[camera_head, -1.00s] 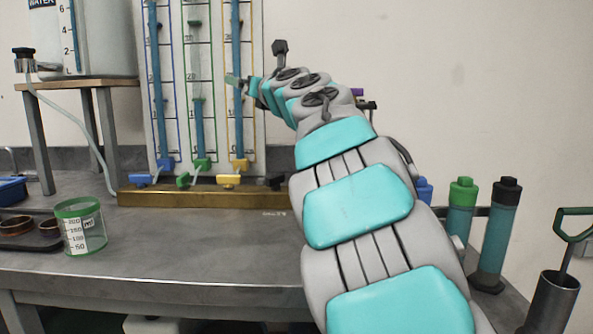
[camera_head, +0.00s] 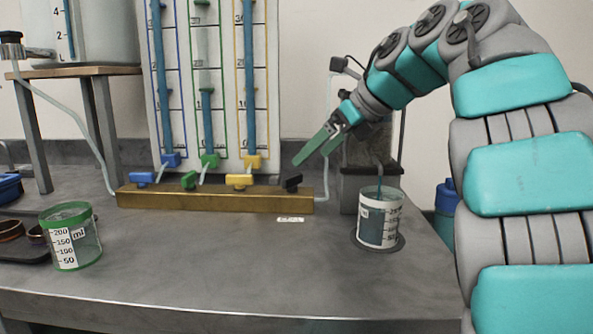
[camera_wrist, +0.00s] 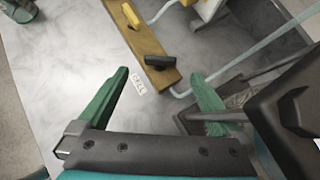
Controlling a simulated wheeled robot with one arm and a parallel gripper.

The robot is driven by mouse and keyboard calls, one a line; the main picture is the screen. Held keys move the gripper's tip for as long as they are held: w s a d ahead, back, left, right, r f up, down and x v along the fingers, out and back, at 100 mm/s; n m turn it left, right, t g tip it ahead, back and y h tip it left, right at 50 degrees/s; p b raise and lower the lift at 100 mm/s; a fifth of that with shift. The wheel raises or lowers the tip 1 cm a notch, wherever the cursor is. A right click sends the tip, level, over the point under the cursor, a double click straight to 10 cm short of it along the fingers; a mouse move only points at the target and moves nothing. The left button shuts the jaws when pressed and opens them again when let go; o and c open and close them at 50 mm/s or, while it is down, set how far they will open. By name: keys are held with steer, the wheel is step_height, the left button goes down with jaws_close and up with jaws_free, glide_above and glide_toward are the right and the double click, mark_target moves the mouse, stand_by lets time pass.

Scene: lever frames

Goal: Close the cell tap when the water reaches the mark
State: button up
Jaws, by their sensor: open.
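The black tap (camera_head: 291,183) is at the right end of the brass manifold (camera_head: 225,203), behind a small label (camera_head: 290,219) reading CELL in the wrist view (camera_wrist: 138,84). In the wrist view the black handle (camera_wrist: 160,62) sits at an angle to the bar, while the yellow one (camera_wrist: 131,15) lies along it. My gripper (camera_head: 314,155) is open and empty, just above and right of the black tap. In the wrist view the tap shows between its green fingers. A white-labelled beaker (camera_head: 378,222) stands at right with a thin tube in it; its water level is hard to read.
Blue (camera_head: 142,178), green (camera_head: 189,180) and yellow (camera_head: 239,181) taps share the manifold, below tall gauge tubes. A green-rimmed beaker (camera_head: 75,240) stands at left. A grey block (camera_head: 352,185) stands behind the right beaker. The bench front is clear.

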mark_target(292, 176)
steer(key=shift+p+x, duration=0.3)
steer(key=shift+x, duration=3.55)
steer(key=shift+d+f, duration=0.1)
steer(key=shift+c, duration=0.4)
steer(key=c, duration=1.2)
steer(key=shift+c, duration=0.2)
steer(key=m+t+h, duration=0.1)
steer(key=m, duration=0.1)
steer(key=m+t+h, duration=0.1)
steer(key=m+h, duration=0.1)
steer(key=m, duration=0.1)
steer(key=shift+s+a+m+t+h, duration=0.2)
steer(key=shift+m+t+h, duration=0.1)
steer(key=shift+t, duration=0.1)
steer(key=m+h, duration=0.2)
steer(key=m, duration=0.1)
steer(key=m+h, duration=0.2)
steer(key=shift+a+t, duration=0.3)
steer(key=shift+t, duration=0.1)
steer(key=shift+m, duration=0.3)
